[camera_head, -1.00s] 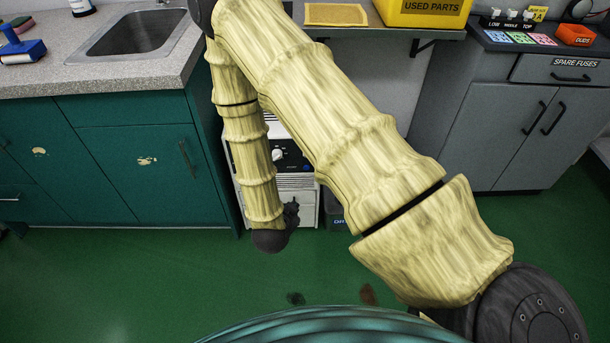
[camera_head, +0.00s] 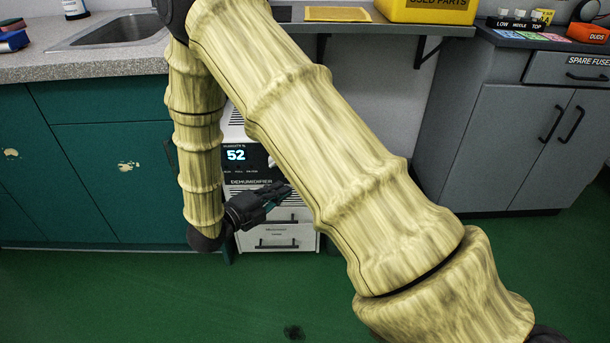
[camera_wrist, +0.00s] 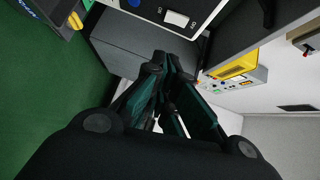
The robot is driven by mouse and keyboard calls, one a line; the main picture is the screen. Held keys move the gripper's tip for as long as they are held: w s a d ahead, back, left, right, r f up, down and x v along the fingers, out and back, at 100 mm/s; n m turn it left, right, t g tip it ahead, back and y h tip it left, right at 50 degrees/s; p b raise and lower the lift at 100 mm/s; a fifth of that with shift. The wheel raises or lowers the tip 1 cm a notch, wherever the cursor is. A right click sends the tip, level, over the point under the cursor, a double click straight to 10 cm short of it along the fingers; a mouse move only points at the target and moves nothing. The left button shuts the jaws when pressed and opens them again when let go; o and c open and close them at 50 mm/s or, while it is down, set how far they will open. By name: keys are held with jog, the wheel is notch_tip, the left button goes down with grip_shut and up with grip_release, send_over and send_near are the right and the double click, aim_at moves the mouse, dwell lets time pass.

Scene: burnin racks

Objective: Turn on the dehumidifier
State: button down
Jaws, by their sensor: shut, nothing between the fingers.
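The dehumidifier (camera_head: 250,181) is a white cabinet with a dark front panel, standing on the floor under the shelf. Its lit display (camera_head: 236,155) reads 52. My arm covers the right part of the panel, so its controls there are hidden. My gripper (camera_head: 286,190) is shut and empty, in front of the unit at the lower edge of the dark panel. In the wrist view my gripper (camera_wrist: 165,60) points toward a grey surface. A dark panel with a white rocker-like switch (camera_wrist: 177,18) shows just beyond the fingertips; contact cannot be told.
A teal cabinet (camera_head: 95,165) with a sink stands left, a grey cabinet (camera_head: 490,140) right. A yellow used-parts bin (camera_head: 428,10) is on the shelf (camera_head: 350,29) above. A dark bin (camera_wrist: 40,14) shows at the wrist view's upper left. The green floor in front is open.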

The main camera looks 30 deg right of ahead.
jog(key=shift+d, duration=0.1)
jog(key=w+b+x, duration=0.1)
jog(key=b+x, duration=0.1)
jog(key=x, duration=0.4)
jog(key=w+b+x, duration=0.2)
jog(key=x, duration=0.4)
jog(key=shift+b, duration=0.3)
jog(key=shift+f, duration=0.2)
